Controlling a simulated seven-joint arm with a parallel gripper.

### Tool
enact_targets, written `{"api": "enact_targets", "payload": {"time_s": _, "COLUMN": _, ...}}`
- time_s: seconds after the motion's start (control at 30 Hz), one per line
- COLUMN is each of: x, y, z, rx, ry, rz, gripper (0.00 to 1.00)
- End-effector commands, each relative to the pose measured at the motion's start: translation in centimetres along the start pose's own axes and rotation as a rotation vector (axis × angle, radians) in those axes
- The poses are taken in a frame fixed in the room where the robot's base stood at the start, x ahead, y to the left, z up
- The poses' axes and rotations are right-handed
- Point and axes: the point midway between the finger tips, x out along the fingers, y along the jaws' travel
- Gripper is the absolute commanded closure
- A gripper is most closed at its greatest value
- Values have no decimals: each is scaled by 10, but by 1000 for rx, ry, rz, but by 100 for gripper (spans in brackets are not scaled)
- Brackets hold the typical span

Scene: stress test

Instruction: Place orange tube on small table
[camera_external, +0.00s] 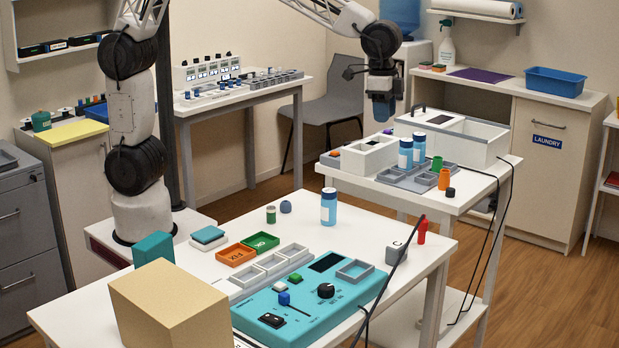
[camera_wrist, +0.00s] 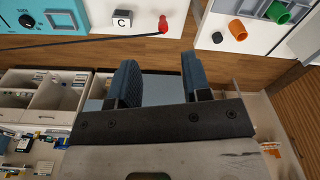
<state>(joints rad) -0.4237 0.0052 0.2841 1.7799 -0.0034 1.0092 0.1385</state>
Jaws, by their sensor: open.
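An orange tube (camera_external: 444,179) stands upright near the front edge of the smaller white table (camera_external: 471,199) at the right of the external view. The tube also shows at the upper right of the wrist view (camera_wrist: 237,30). My gripper (camera_external: 383,108) hangs fingers-down above the back left part of that table, up and left of the tube and apart from it. In the wrist view my gripper (camera_wrist: 158,62) has its two blue fingers spread, with nothing between them.
A grey tray (camera_external: 398,182) and white bins (camera_external: 470,142) fill much of that table. A larger white table (camera_external: 385,228) stands in front.

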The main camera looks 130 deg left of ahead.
Motion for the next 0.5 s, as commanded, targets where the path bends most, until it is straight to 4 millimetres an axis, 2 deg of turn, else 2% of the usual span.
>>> {"api": "enact_targets", "payload": {"time_s": 0.03, "x": -15, "y": 13, "z": 14, "rx": 12, "ry": 16, "rz": -1, "gripper": 56}}
{"api": "enact_targets", "payload": {"time_s": 0.2, "x": -36, "y": 52, "z": 59, "rx": 46, "ry": 38, "rz": 1, "gripper": 56}}
{"api": "enact_targets", "payload": {"time_s": 0.5, "x": -56, "y": 108, "z": 145, "rx": 109, "ry": 67, "rz": 9, "gripper": 56}}
